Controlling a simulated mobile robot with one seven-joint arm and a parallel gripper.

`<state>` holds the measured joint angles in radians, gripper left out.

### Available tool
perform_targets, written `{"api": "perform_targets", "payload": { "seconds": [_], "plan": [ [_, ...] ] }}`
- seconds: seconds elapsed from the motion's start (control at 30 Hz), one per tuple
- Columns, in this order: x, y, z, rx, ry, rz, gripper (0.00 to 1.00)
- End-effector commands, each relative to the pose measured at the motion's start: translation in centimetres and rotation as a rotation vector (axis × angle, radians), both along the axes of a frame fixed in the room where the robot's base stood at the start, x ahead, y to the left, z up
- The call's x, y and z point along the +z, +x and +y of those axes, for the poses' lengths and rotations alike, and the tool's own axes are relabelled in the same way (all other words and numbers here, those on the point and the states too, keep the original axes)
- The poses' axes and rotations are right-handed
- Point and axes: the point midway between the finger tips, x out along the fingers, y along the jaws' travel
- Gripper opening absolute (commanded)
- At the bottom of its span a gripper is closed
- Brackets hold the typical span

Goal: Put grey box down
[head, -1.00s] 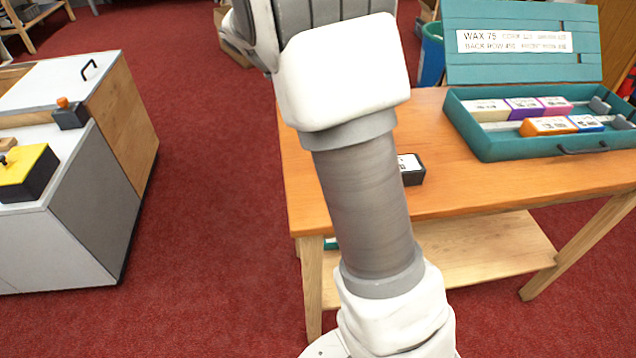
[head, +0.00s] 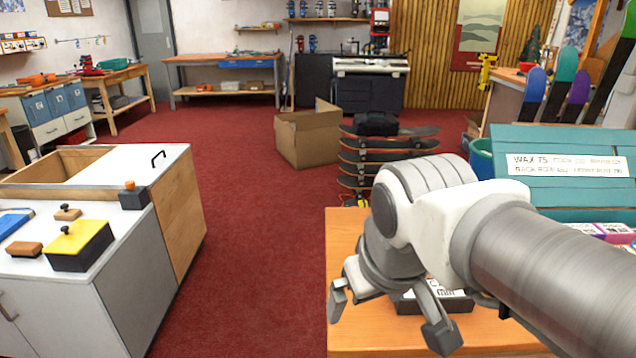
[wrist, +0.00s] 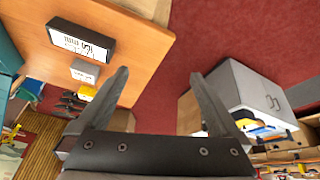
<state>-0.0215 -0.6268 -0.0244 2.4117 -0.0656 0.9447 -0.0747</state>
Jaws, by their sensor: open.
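My gripper (head: 390,318) is open and empty over the near left part of the orange-brown wooden bench (head: 350,235). Its two spread fingers also show in the wrist view (wrist: 160,75), with nothing between them. A small grey box (wrist: 85,71) with a white label lies on the bench in the wrist view, left of the fingers. Close to it lies a larger black box (wrist: 62,38) with a white label marked in mm. In the head view a black labelled box (head: 460,303) shows partly behind my gripper; I cannot make out the grey box there.
A small yellow thing (wrist: 88,93) is near the grey box. A teal case (head: 570,175) with its lid up stands on the bench at right. A grey-white cabinet (head: 110,295) with a yellow-topped block (head: 80,240) stands at left. Red carpet lies clear between.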

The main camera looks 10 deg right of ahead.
Motion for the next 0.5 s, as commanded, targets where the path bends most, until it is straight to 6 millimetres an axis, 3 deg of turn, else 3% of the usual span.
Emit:
{"api": "perform_targets", "payload": {
  "seconds": [0.2, 0.5],
  "plan": [
    [-0.4, -1.8, 1.1, -0.072, 0.073, -0.075, 1.00],
    [-0.6, -2.0, 1.3, -0.083, 0.084, -0.082, 1.00]
  ]
}}
